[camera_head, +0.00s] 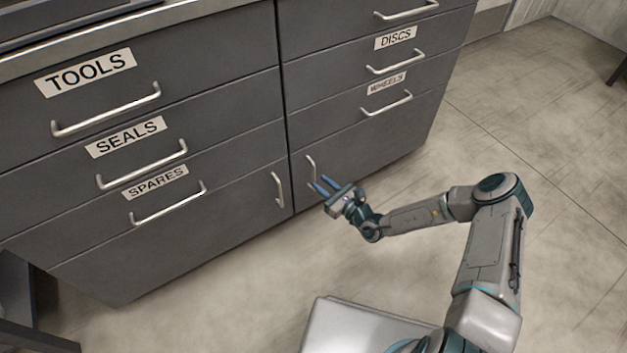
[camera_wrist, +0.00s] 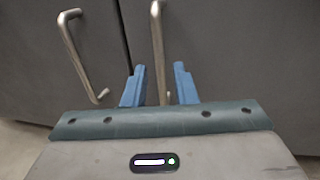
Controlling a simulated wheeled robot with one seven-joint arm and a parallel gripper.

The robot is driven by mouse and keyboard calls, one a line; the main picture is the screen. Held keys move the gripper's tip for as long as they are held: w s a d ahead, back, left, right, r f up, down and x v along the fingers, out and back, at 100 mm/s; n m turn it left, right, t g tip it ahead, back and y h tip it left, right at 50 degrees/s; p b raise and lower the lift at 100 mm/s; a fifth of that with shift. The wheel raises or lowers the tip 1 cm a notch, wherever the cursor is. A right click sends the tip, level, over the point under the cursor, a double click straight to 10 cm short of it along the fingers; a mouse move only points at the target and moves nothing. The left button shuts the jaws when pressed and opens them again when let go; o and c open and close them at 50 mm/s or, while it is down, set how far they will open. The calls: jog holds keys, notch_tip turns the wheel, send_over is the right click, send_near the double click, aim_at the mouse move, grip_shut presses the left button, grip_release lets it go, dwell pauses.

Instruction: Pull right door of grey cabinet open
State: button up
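The grey cabinet (camera_head: 225,150) has two doors at the bottom, below its drawers. The right door (camera_head: 370,147) is shut flush and has a vertical metal handle (camera_head: 311,170) near its left edge. My gripper (camera_head: 323,185) is low in front of this handle, with its blue fingers pointing at the door. In the wrist view my gripper (camera_wrist: 158,82) is open, and the right door's handle (camera_wrist: 158,45) runs down between the two fingers in the picture. I cannot tell whether either finger touches it. The left door's handle (camera_wrist: 82,55) stands to the left, outside the fingers.
The left door's handle also shows in the head view (camera_head: 278,189), close to the seam between the doors. Labelled drawers with bar handles, such as the WHEELS drawer handle (camera_head: 387,104), sit above. The floor (camera_head: 540,120) to the right is clear.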

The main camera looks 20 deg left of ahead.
aim_at(314, 177)
jog(key=shift+b+x, duration=0.65)
jog(key=shift+x, duration=1.7)
grip_shut()
jog(key=shift+d, duration=0.15)
